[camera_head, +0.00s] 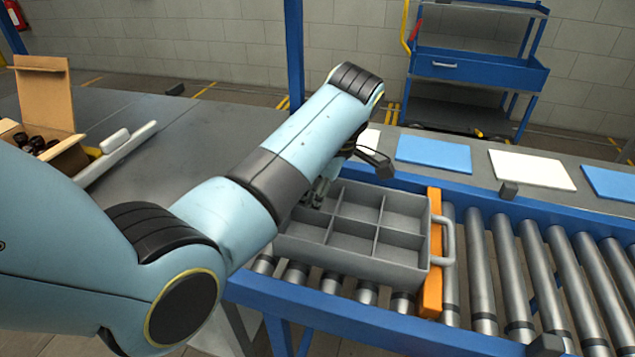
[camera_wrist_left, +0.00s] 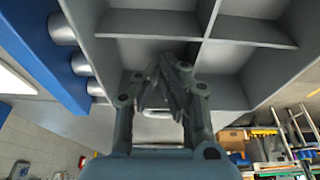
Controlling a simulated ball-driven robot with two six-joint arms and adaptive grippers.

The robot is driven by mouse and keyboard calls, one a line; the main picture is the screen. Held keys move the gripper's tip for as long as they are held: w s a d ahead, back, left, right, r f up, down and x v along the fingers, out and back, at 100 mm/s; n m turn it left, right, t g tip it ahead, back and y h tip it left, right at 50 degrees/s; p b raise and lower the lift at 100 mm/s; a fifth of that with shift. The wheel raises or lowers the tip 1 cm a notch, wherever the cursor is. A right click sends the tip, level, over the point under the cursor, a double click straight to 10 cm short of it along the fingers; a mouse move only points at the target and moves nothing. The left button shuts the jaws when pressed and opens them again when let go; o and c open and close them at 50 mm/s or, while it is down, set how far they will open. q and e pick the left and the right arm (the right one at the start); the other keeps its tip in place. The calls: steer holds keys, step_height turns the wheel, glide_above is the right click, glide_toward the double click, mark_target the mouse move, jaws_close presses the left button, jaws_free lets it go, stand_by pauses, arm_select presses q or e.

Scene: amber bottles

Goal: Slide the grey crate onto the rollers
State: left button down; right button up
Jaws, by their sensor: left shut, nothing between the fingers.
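The grey crate (camera_head: 352,262) is an empty tray with several compartments and a handle at its right end. It rests on the metal rollers (camera_head: 482,275), with an orange bar (camera_head: 434,250) across the rollers at its right end. The crate also fills the upper part of the left wrist view (camera_wrist_left: 265,32). My left gripper (camera_head: 318,195) is at the crate's left end, partly hidden by my arm. In the left wrist view its fingers (camera_wrist_left: 175,68) are together and empty, close to the crate; contact cannot be told. My right gripper is out of view.
Bare rollers run right of the orange bar. Blue rails (camera_head: 380,330) edge the conveyor. Blue and white pads (camera_head: 433,154) lie behind it. An open cardboard box (camera_head: 72,160) of dark bottles stands on the grey table at left. A blue cart (camera_head: 478,68) stands at the back.

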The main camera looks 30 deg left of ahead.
arm_select(q)
steer(key=shift+f, duration=0.2)
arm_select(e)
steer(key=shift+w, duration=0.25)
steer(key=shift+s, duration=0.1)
